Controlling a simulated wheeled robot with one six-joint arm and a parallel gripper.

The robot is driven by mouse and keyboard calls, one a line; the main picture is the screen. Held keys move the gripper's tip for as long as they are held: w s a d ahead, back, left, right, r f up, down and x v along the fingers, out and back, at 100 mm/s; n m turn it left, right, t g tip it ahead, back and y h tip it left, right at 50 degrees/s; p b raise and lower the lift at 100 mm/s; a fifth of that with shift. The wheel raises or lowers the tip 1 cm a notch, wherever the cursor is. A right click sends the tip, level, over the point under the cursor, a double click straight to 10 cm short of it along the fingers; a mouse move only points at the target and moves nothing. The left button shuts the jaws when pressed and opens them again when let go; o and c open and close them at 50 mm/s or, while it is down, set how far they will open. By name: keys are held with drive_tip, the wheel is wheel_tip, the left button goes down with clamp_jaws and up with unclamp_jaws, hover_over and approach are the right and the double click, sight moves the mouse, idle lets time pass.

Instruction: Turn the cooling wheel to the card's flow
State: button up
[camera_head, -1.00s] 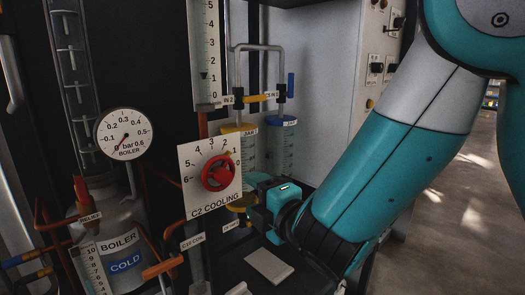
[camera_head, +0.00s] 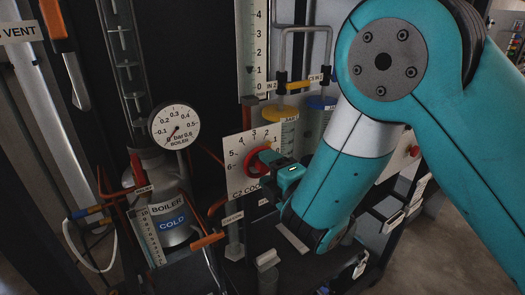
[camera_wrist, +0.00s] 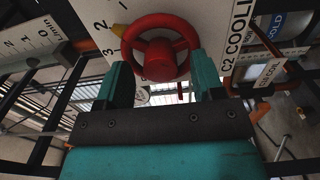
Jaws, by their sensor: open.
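The red cooling wheel (camera_head: 257,160) is on a white dial plate (camera_head: 232,172) marked C2 COOLING. My gripper (camera_head: 280,166) is at the wheel's right side and hides part of wheel and plate. In the wrist view the wheel (camera_wrist: 160,70) shows between the spread fingers of my gripper (camera_wrist: 163,78), which is open. I cannot tell whether the fingers touch the rim. The flow scale (camera_head: 251,50) stands above the plate; in the wrist view a scale (camera_wrist: 28,46) reads L/min. I cannot make out a card.
The boiler (camera_head: 172,205), labelled COLD, stands left with its pressure gauge (camera_head: 174,126). Orange-handled pipes (camera_head: 207,240) are close below the plate. Yellow-capped (camera_head: 278,113) and blue-capped (camera_head: 322,103) cylinders stand behind my gripper. A pale strip (camera_head: 292,238) lies on the bench below.

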drive_tip(key=shift+w+a+r+p, duration=0.2)
drive_tip(key=shift+w+a+p, duration=0.25)
drive_tip(key=shift+p, duration=0.9)
drive_tip(key=shift+w, duration=0.1)
